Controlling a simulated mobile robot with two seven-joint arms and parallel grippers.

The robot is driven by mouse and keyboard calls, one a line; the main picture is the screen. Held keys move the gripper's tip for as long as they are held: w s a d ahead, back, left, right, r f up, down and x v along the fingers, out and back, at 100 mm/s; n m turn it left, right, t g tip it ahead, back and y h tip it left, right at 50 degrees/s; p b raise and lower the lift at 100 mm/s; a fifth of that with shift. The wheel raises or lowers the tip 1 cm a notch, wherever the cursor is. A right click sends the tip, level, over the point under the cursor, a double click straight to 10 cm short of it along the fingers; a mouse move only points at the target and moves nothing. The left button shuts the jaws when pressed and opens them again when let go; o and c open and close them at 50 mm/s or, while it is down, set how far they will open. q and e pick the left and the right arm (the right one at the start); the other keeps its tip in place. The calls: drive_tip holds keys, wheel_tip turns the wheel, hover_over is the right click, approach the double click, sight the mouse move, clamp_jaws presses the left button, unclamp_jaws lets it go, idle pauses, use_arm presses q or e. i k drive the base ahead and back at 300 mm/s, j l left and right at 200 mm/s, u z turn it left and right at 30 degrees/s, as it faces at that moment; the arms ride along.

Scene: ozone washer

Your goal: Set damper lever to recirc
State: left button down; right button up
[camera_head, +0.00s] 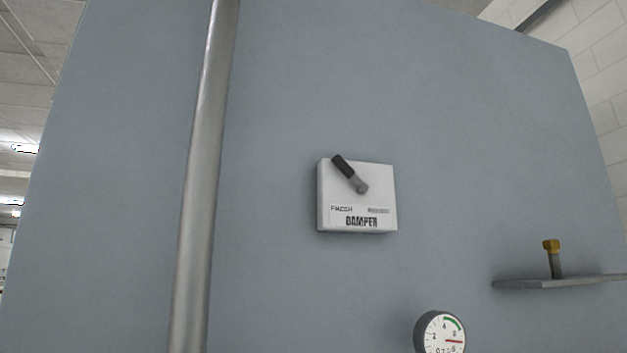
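The damper box (356,215) is a white plate labelled "DAMPER", fixed to the grey-blue wall panel near the middle of the head view. Its damper lever (349,173) has a black grip and a grey metal stem. The lever runs from a pivot right of the box's middle up and to the left, toward the side with a small label that seems to read "FRESH". The small label on the right is too blurred to read. Neither of my grippers is in view, and nothing touches the lever.
A vertical metal pipe (205,180) stands left of the box. A round gauge (440,333) with a red needle is below right. A shelf (570,283) with a brass-topped fitting (552,258) juts out at right. The panel around the box is clear.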

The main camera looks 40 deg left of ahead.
sight(362, 187)
drive_tip(key=i+l+u, duration=0.45)
drive_tip(key=l+u, duration=0.15)
drive_tip(key=i+l+u, duration=0.15)
drive_tip(key=l+u, duration=0.15)
drive_tip(key=l, duration=0.2)
